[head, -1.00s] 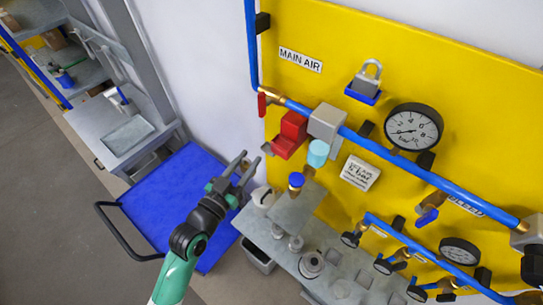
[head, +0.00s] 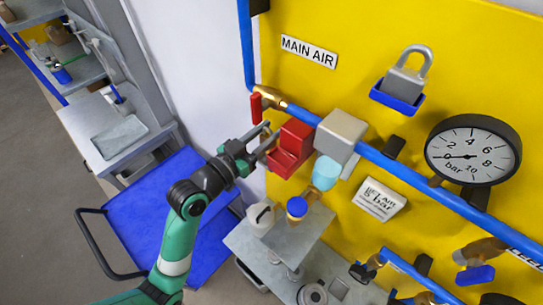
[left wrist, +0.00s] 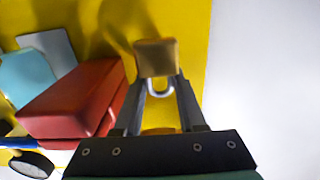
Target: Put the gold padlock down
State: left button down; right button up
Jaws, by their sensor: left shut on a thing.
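The gold padlock (left wrist: 155,58) is held at the fingertips of my left gripper (left wrist: 157,82) in the left wrist view. Its body is at the far end of the fingers and its pale shackle points back toward the palm. In the head view my left gripper (head: 267,142) is just left of the red box (head: 291,148) on the yellow panel, below the red valve handle. I cannot make out the gold padlock in the head view. The red box also shows close on the left of the fingers in the left wrist view (left wrist: 72,98). My right gripper is not in view.
A grey padlock (head: 405,77) sits in a blue holder on the yellow panel (head: 350,30). A blue pipe and gauge (head: 473,150) are to the right. A grey bench (head: 262,248) stands below, with a blue cart (head: 165,215) to its left.

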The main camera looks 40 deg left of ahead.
pick_arm(q)
jog(key=shift+f+b, duration=0.45)
jog(key=shift+f, duration=3.05)
jog(key=shift+f, duration=0.1)
jog(key=shift+f, duration=0.15)
jog(key=shift+c, duration=2.4)
grip_release()
